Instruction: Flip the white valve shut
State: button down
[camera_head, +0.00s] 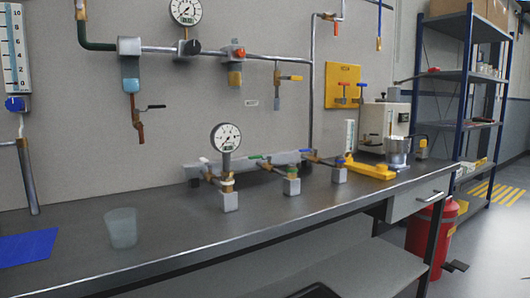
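A manifold (262,164) lies on the grey bench against the wall, with three valve branches that end in metal blocks. The left branch has a small white handle (204,160), which I take to be the white valve. It is too small here to tell its exact angle. A round pressure gauge (226,138) stands upright on the same branch, just right of the white handle. The other branches have a green handle (254,157) and a blue handle (308,151). My gripper is not in view.
A translucent cup (121,228) and a blue mat (27,248) are on the bench (180,240) at left. A yellow tray (368,168) and a metal beaker (397,151) stand at right. Pipes with more valves hang on the wall above. The front middle of the bench is clear.

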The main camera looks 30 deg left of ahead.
aim_at(204, 160)
jog(key=z, duration=0.1)
jog(key=i, duration=0.8)
jog(key=u, duration=0.75)
jog(key=i, duration=0.75)
jog(key=u, duration=0.85)
